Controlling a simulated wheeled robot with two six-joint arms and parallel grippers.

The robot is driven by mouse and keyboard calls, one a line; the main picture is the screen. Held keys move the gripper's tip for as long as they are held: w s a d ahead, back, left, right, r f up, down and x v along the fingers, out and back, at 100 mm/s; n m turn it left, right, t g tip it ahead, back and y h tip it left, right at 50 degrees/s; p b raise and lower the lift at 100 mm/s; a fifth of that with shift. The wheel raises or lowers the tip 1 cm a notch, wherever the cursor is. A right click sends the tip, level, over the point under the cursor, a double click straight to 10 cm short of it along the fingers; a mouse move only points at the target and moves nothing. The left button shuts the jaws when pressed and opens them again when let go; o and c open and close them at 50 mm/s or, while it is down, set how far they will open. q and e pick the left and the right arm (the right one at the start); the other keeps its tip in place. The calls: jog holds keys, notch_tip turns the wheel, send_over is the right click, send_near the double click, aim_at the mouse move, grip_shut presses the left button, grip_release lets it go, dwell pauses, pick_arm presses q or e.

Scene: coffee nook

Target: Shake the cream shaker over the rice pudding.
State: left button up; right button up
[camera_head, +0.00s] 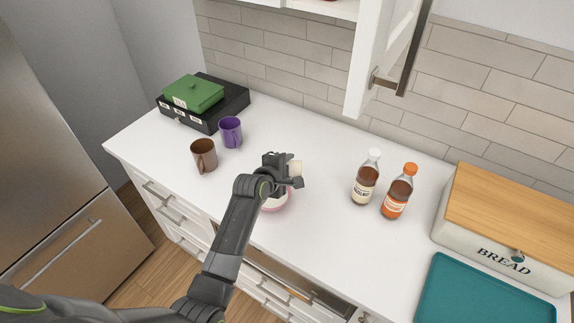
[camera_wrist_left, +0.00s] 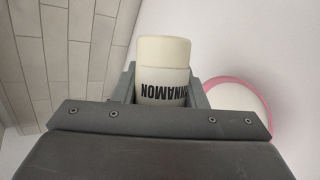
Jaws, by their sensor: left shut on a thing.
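The cream shaker (camera_head: 295,168) is held by my left gripper (camera_head: 287,174), which is shut on it. In the left wrist view the shaker (camera_wrist_left: 163,72) sits between the fingers, with dark letters reading CINNAMON upside down in the picture. The rice pudding is a white filling (camera_head: 274,203) in a pink bowl (camera_head: 289,203) on the counter, partly hidden behind my gripper and arm. The bowl's pink rim (camera_wrist_left: 258,88) also shows at the right of the left wrist view. The shaker is above the counter near the bowl; its exact tilt is hard to tell. My right gripper is not in view.
A purple mug (camera_head: 230,132) and a brown mug (camera_head: 204,155) stand left of the bowl, before a black box (camera_head: 232,98) with a green box (camera_head: 194,92). Two syrup bottles (camera_head: 366,178) (camera_head: 397,192), a bread bin (camera_head: 480,240) and a teal tray (camera_head: 480,295) are right. An open cabinet door (camera_head: 380,60) hangs above.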

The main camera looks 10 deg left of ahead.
pick_arm(q)
jog(key=h+b, duration=0.1)
jog(key=b, duration=0.1)
jog(key=n+b, duration=0.1)
jog(key=shift+d+f+n+t+h+b, duration=0.1)
jog(key=shift+f+n+t+h+b, duration=0.2)
jog(key=shift+t+h+b, duration=0.1)
jog(key=shift+r+b, duration=0.2)
jog(key=shift+b, duration=0.3)
jog(key=shift+r, duration=0.1)
jog(key=shift+n, duration=0.3)
jog(key=shift+r, duration=0.1)
